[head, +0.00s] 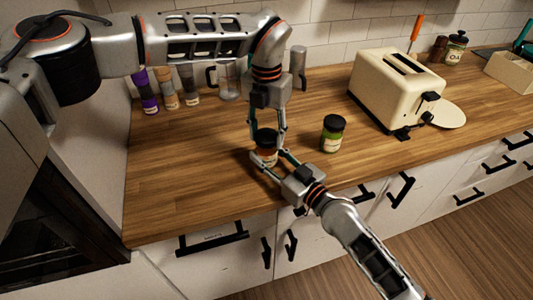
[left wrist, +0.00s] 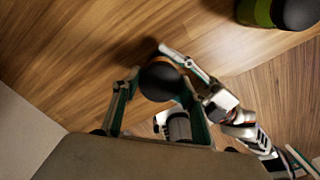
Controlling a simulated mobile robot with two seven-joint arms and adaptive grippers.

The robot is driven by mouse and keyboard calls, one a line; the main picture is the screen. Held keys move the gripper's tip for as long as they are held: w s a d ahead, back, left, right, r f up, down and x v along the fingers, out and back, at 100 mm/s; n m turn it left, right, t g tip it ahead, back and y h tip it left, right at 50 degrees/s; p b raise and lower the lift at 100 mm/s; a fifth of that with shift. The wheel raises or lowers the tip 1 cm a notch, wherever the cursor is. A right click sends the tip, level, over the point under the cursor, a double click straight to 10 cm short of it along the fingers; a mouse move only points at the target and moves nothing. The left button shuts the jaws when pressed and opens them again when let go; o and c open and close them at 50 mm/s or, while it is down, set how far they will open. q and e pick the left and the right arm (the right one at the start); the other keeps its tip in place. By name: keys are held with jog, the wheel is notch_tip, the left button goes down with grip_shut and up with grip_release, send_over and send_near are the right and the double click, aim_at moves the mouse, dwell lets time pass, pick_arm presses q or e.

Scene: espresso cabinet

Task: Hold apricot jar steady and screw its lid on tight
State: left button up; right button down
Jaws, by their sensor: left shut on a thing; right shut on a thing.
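The apricot jar (head: 267,156), with an orange-brown body and pale label, stands upright on the wooden counter near its front edge. Its dark lid (head: 265,136) is on top and shows as a black disc in the left wrist view (left wrist: 160,81). My left gripper (head: 267,132) comes down from above, shut on the lid with a finger on either side. My right gripper (head: 269,160) reaches in from the front right and is shut on the jar body below the lid. The fingers hide part of the jar, and I cannot see whether the lid is fully seated.
A green jar with a black lid (head: 332,133) stands close on the right. A cream toaster (head: 396,88) is farther right. Several bottles (head: 168,88) and a glass press (head: 229,82) stand along the back wall. The counter (head: 185,165) left of the jar is clear.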

dwell(0.4)
pick_arm(q)
jog(key=o, duration=1.2)
jog(key=shift+r, duration=0.1)
jog(key=shift+r, duration=2.2)
jog(key=shift+c, duration=0.3)
